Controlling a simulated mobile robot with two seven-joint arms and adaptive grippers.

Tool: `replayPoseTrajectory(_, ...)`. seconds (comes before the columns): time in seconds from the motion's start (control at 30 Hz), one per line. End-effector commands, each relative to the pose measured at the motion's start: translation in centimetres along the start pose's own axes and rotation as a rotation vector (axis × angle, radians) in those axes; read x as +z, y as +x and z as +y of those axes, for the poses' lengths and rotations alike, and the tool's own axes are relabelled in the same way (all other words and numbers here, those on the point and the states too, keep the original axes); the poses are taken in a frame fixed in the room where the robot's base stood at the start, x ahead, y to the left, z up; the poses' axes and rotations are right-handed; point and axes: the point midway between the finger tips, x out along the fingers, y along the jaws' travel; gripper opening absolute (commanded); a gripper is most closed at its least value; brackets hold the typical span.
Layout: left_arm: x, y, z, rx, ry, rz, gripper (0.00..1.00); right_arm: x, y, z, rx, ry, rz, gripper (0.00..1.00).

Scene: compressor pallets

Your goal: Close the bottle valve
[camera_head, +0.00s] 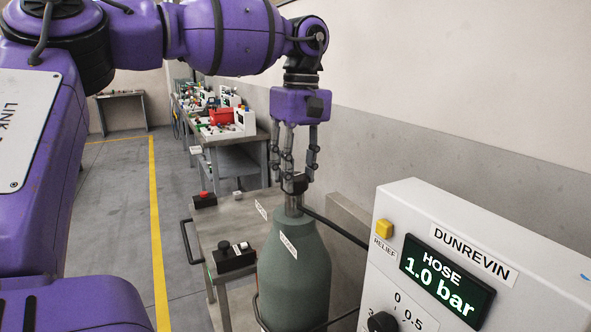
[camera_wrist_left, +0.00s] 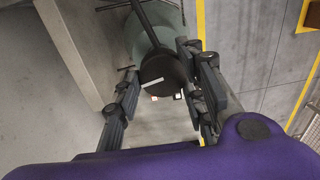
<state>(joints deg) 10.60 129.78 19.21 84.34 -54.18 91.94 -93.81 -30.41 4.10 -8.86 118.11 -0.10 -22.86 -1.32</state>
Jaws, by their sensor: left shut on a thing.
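A grey-green gas bottle (camera_head: 293,268) stands upright, with white labels on its shoulder and a metal neck on top. Its dark bottle valve knob (camera_head: 297,183) sits on that neck. My left gripper (camera_head: 293,178) points straight down from above, its fingers around the knob and shut on it. In the left wrist view the round dark knob (camera_wrist_left: 162,76) lies between the fingers of my left gripper (camera_wrist_left: 160,84), with the bottle (camera_wrist_left: 142,40) beyond it. The fingers partly hide the knob in the head view. My right gripper is not in view.
A white DUNREVIN panel (camera_head: 520,297) at the right reads HOSE 1.0 bar, with a yellow RELIEF button (camera_head: 384,229) and a black dial knob (camera_head: 382,322). A metal bench (camera_head: 217,224) with small control boxes stands left of the bottle. The wall is close behind.

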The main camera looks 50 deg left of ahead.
Motion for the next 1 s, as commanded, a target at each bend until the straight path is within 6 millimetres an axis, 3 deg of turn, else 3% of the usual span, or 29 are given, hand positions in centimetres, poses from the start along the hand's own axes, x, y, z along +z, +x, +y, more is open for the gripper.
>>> replayPoseTrajectory(0.4,0.04,-0.35,0.27,0.014,0.181,0.015,0.11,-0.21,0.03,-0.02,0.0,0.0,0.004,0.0)
replayPoseTrajectory(0.93,0.11,-0.36,0.29,0.014,0.206,0.016,0.11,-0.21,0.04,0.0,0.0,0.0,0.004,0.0)
replayPoseTrajectory(0.97,0.12,-0.36,0.29,0.014,0.206,0.016,0.39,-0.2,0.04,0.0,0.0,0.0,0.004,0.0)
replayPoseTrajectory(1.0,0.12,-0.36,0.3,0.014,0.206,0.016,0.44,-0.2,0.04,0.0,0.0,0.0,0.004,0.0)
